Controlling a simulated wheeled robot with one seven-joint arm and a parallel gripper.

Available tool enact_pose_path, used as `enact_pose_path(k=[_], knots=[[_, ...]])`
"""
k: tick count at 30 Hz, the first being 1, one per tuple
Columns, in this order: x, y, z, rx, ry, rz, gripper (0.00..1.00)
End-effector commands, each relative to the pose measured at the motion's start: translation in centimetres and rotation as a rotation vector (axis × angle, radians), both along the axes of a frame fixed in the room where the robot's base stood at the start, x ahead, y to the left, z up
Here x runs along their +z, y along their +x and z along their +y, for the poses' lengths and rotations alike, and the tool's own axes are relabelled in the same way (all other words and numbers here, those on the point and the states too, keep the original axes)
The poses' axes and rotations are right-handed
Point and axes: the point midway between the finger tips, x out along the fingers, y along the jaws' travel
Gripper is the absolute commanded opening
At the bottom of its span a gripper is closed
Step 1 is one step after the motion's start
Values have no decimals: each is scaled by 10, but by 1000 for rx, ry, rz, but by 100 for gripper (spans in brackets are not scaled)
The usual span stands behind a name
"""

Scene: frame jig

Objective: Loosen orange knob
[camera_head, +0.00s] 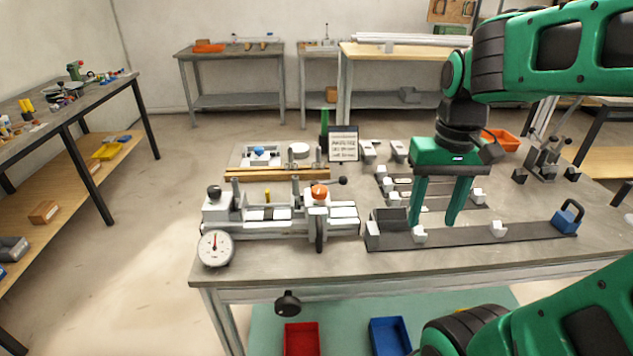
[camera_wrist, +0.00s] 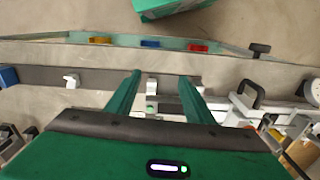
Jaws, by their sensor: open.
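The orange knob (camera_head: 319,191) sits on top of a carriage on the grey metal jig (camera_head: 284,214), on the left half of the workbench. A dark lever with a ball end sticks out to its right. My gripper (camera_head: 432,220) points down, well to the right of the knob, above a long dark rail with white blocks. Its two green fingers are apart with nothing held between them. In the wrist view the fingers (camera_wrist: 160,78) are over the rail, and the jig is only partly visible at the right edge. I cannot clearly identify the knob there.
A round dial gauge (camera_head: 215,248) stands at the jig's front left. A blue block with a handle (camera_head: 566,218) sits at the rail's right end. A small sign (camera_head: 343,144) stands behind the jig. An orange bin (camera_head: 499,139) is at the back right.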

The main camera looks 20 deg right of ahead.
Motion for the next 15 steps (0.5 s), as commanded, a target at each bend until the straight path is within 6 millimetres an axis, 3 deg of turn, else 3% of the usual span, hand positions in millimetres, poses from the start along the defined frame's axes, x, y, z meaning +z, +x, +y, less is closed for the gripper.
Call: enact_pose_path(k=[1,6,10,15], knots=[[16,31,13,80,-5,0,48],[64,113,75,341,-7,0,48],[88,152,123,497,-2,1,48],[101,173,158,599,5,2,48]])
